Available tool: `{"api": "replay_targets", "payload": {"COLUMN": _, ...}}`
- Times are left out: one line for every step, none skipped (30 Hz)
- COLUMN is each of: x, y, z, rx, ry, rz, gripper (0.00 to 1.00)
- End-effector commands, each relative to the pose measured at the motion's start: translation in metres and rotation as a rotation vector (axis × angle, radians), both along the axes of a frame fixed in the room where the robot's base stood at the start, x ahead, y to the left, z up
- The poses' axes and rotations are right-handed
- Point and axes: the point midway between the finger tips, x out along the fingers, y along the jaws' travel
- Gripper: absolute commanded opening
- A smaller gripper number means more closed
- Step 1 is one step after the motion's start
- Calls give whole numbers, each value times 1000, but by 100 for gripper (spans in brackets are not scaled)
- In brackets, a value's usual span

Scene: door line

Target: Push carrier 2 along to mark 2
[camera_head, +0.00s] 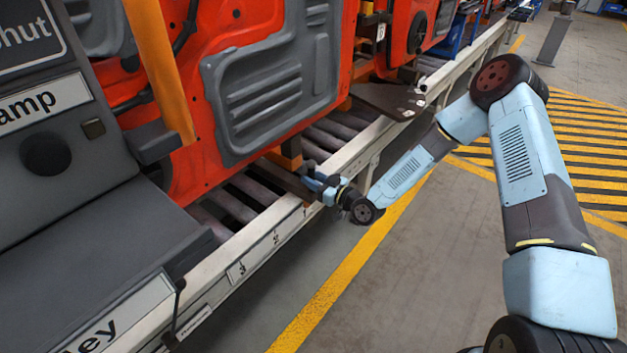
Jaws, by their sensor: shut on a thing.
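A carrier (272,178) stands on the roller line, with a dark base plate and an orange post (287,154). It bears a red door with a grey inner panel (275,85). I cannot read a number on this carrier. My gripper (314,180) is at the near edge of its base, at the line's side rail, and is shut on it. The fingers hide the exact place of contact. Small number marks show along the pale rail; a plate reading 3 (238,271) is lowest, and another mark (276,239) lies further up.
A grey cabinet (75,190) with a lever stands over the line at left. Another carrier's dark plate (390,98) with a red door lies further up the line. Open floor (400,270) with a yellow stripe (350,272) lies right of the rail.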

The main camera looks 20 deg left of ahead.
Motion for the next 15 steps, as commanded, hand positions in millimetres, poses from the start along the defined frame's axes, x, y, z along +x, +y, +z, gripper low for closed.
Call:
{"api": "replay_targets", "payload": {"x": 0, "y": 0, "z": 0, "rx": 0, "ry": 0, "rz": 1, "gripper": 10}}
{"api": "replay_targets", "payload": {"x": -1, "y": 0, "z": 0, "rx": 0, "ry": 0, "rz": 1, "gripper": 8}}
{"api": "replay_targets", "payload": {"x": -1, "y": 0, "z": 0, "rx": 0, "ry": 0, "rz": 1, "gripper": 8}}
{"api": "replay_targets", "payload": {"x": -1, "y": 0, "z": 0, "rx": 0, "ry": 0, "rz": 1, "gripper": 8}}
{"api": "replay_targets", "payload": {"x": -1, "y": 1, "z": 0, "rx": 0, "ry": 1, "rz": 1, "gripper": 8}}
{"api": "replay_targets", "payload": {"x": -2, "y": 1, "z": 0, "rx": 0, "ry": 1, "rz": 2, "gripper": 8}}
{"api": "replay_targets", "payload": {"x": -3, "y": 1, "z": 0, "rx": 0, "ry": 1, "rz": 2, "gripper": 8}}
{"api": "replay_targets", "payload": {"x": -4, "y": 2, "z": 0, "rx": 0, "ry": 1, "rz": 3, "gripper": 8}}
{"api": "replay_targets", "payload": {"x": -5, "y": 2, "z": 0, "rx": 1, "ry": 2, "rz": 3, "gripper": 8}}
{"api": "replay_targets", "payload": {"x": -6, "y": 3, "z": 0, "rx": 0, "ry": 2, "rz": 4, "gripper": 8}}
{"api": "replay_targets", "payload": {"x": -7, "y": 3, "z": 0, "rx": 0, "ry": 2, "rz": 4, "gripper": 8}}
{"api": "replay_targets", "payload": {"x": -9, "y": 4, "z": 0, "rx": 0, "ry": 3, "rz": 5, "gripper": 8}}
{"api": "replay_targets", "payload": {"x": -10, "y": 5, "z": 0, "rx": 0, "ry": 3, "rz": 6, "gripper": 8}}
{"api": "replay_targets", "payload": {"x": -11, "y": 5, "z": 0, "rx": 0, "ry": 3, "rz": 7, "gripper": 8}}
{"api": "replay_targets", "payload": {"x": -13, "y": 6, "z": 0, "rx": 0, "ry": 3, "rz": 8, "gripper": 9}}
